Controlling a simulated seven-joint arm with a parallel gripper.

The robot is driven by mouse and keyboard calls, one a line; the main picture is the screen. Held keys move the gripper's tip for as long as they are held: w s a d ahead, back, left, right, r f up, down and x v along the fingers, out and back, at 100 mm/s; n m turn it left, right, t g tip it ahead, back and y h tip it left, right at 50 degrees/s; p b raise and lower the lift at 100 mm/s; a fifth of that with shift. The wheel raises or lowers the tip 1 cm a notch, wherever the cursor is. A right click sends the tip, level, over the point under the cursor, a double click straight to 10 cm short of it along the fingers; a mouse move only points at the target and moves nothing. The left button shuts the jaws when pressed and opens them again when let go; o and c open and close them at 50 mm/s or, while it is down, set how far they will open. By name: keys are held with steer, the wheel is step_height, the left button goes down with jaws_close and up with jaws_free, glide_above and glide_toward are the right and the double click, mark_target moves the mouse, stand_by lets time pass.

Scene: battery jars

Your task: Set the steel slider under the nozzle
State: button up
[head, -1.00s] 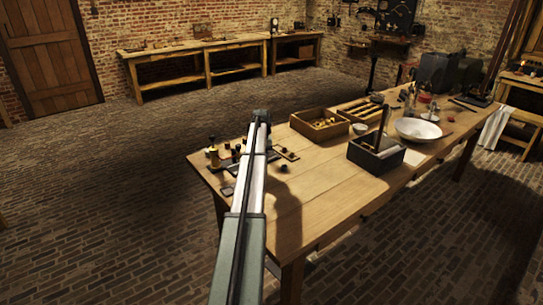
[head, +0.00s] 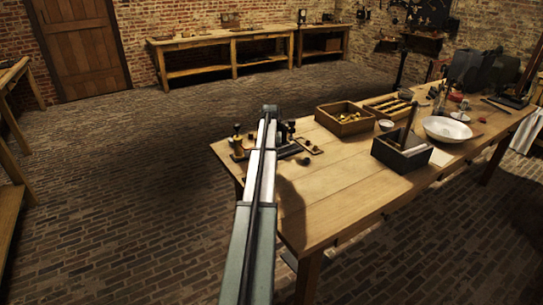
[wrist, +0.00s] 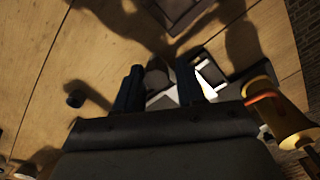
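My gripper (wrist: 160,88) shows in the wrist view with its two dark fingers apart, low over the wooden table. Dark grey and bright pale shapes lie between and beyond the fingers; one may be the steel slider, but I cannot tell. No finger clearly grips anything. A brass part with an orange band (wrist: 283,112), possibly the nozzle's, stands right of the gripper. In the head view my arm hides the gripper and part of the small parts at the table's left end, where a brass-and-black upright piece (head: 237,143) stands.
A dark round knob (wrist: 75,98) is left of the fingers. On the table (head: 330,195) are a wooden box of brass parts (head: 345,129), a dark box (head: 401,163) and a white bowl (head: 447,137). The front middle of the table is clear.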

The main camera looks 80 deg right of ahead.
steer(key=o, duration=0.4)
steer(key=shift+c, duration=0.2)
steer(key=shift+r, duration=0.15)
step_height(320, 180, up, 14)
steer(key=shift+f, duration=0.2)
stand_by(0.5)
